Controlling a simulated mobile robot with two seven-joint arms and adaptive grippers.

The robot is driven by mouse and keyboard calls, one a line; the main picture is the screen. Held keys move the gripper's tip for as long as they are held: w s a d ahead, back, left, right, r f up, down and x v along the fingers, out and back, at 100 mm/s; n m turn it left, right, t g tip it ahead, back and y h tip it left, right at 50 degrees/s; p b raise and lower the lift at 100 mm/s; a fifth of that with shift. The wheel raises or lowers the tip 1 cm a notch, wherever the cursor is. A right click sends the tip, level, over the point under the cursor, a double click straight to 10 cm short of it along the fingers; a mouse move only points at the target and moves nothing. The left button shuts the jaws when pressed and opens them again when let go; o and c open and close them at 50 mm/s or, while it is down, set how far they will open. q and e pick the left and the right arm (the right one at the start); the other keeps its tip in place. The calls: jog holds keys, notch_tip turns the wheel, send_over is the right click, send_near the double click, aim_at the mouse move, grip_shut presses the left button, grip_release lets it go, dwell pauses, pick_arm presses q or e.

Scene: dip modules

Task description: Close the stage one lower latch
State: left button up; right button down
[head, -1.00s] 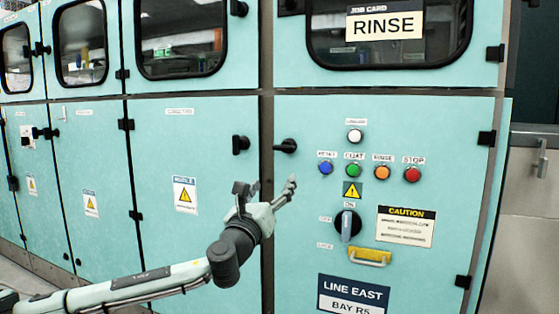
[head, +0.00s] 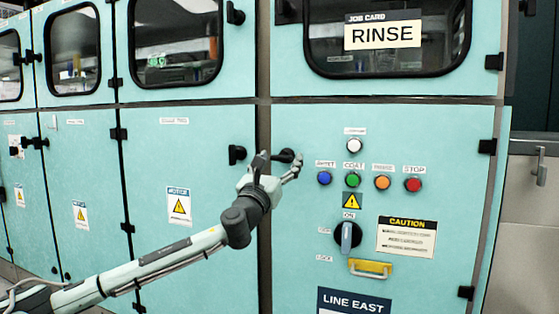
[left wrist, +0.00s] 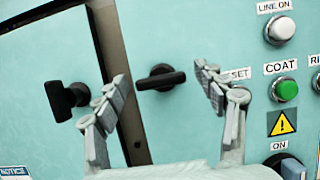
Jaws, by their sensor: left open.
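A black latch (head: 287,156) with a horizontal handle sits at the upper left edge of the lower button-panel door; it is partly hidden by my fingers in the head view. In the left wrist view the latch (left wrist: 160,78) shows between the fingertips, its handle lying nearly level. My left gripper (head: 280,164) is open in front of it, one finger on each side. I cannot tell whether any finger touches it. A second black latch (head: 237,154) is on the door to the left, outside the left finger in the left wrist view (left wrist: 67,100). My right gripper is not in view.
Right of the latch are blue (head: 324,178), green (head: 353,180), orange (head: 382,183) and red (head: 412,185) buttons. Below them are a rotary switch (head: 347,237) and a yellow handle (head: 370,268). A window with a RINSE card (head: 382,36) is above.

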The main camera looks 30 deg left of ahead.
pick_arm(q)
jog(key=c, duration=1.2)
jog(key=shift+o, duration=0.2)
